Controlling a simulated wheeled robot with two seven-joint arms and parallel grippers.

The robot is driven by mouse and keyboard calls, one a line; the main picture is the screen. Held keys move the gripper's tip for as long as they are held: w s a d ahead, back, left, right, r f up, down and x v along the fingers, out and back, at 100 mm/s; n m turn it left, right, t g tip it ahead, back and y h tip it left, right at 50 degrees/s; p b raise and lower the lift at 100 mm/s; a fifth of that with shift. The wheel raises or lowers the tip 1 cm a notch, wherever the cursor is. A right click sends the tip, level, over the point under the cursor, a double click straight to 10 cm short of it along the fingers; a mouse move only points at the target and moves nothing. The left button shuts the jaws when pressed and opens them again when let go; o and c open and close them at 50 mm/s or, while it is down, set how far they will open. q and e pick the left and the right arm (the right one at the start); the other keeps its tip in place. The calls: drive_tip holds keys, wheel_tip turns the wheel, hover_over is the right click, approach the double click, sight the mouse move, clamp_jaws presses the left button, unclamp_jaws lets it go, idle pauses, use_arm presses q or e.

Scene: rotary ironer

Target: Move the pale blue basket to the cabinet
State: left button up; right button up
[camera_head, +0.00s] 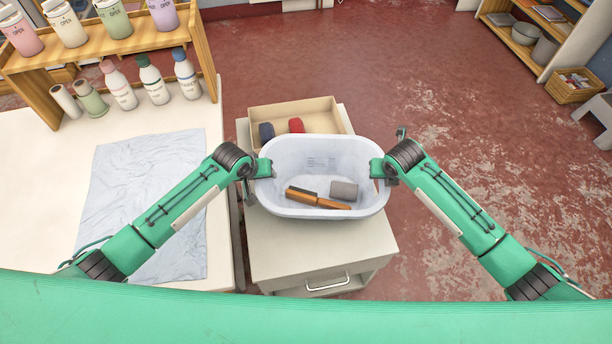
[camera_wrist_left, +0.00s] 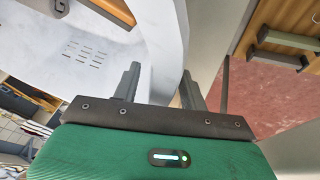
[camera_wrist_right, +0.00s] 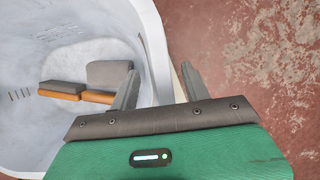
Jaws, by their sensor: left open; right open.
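The pale blue basket (camera_head: 322,208) is upright over the white cabinet's top (camera_head: 310,246); it appears to rest there. Inside lie a wooden-handled brush (camera_head: 318,199) and a grey block (camera_head: 344,191). My left gripper (camera_head: 264,168) is at the basket's left rim and my right gripper (camera_head: 377,168) is at its right rim. Both are open. In the left wrist view the basket wall (camera_wrist_left: 168,45) runs between the spread fingers. In the right wrist view the wall (camera_wrist_right: 152,45) also passes between the fingers. Whether any finger touches the wall is unclear.
A wooden tray (camera_head: 330,106) with a dark blue and a red item sits behind the basket on the cabinet. A white table (camera_head: 50,185) with a pale cloth (camera_head: 150,195) and a bottle rack (camera_head: 110,45) stands left. The red floor at right is open.

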drive_tip(key=shift+r, duration=0.1)
use_arm(q)
drive_tip(key=v, duration=1.1)
drive_tip(key=shift+r, duration=0.25)
use_arm(e)
drive_tip(key=v, duration=1.2)
use_arm(q)
drive_tip(key=shift+s+f, duration=0.1)
drive_tip(key=shift+s, duration=0.05)
use_arm(e)
drive_tip(key=shift+s, duration=0.15)
